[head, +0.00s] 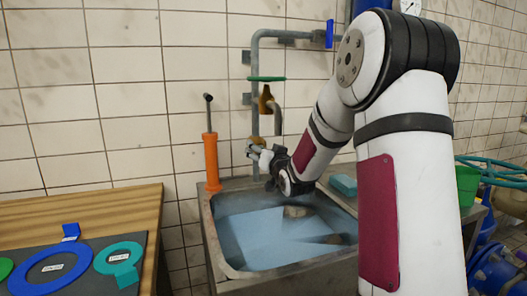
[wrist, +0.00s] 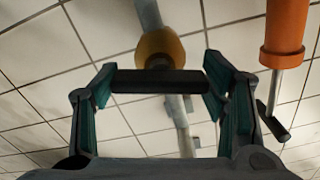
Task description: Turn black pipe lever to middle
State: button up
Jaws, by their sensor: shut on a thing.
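The black pipe lever (wrist: 160,82) shows in the wrist view as a dark bar lying crosswise between the fingers. It sits in front of a round brass-coloured valve body (wrist: 160,46) on a grey pipe (wrist: 148,14). My gripper (wrist: 160,84) has one finger at each end of the lever and is shut on it. In the head view my gripper (head: 259,153) is at the vertical pipe above the sink, and the lever cannot be made out there.
An orange cylinder with a metal handle (head: 211,160) stands left of my gripper, close by. A green handle (head: 267,79) and a blue lever (head: 330,34) are higher on the pipes. Below is a sink (head: 232,272). A wooden table (head: 100,205) is at left.

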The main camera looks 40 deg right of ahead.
jog(key=m+p, duration=0.1)
jog(key=m, duration=0.4)
jog(key=shift+m, duration=0.3)
dwell(0.4)
jog(key=o, duration=1.2)
jog(key=shift+c, duration=0.2)
jog(key=v, duration=1.2)
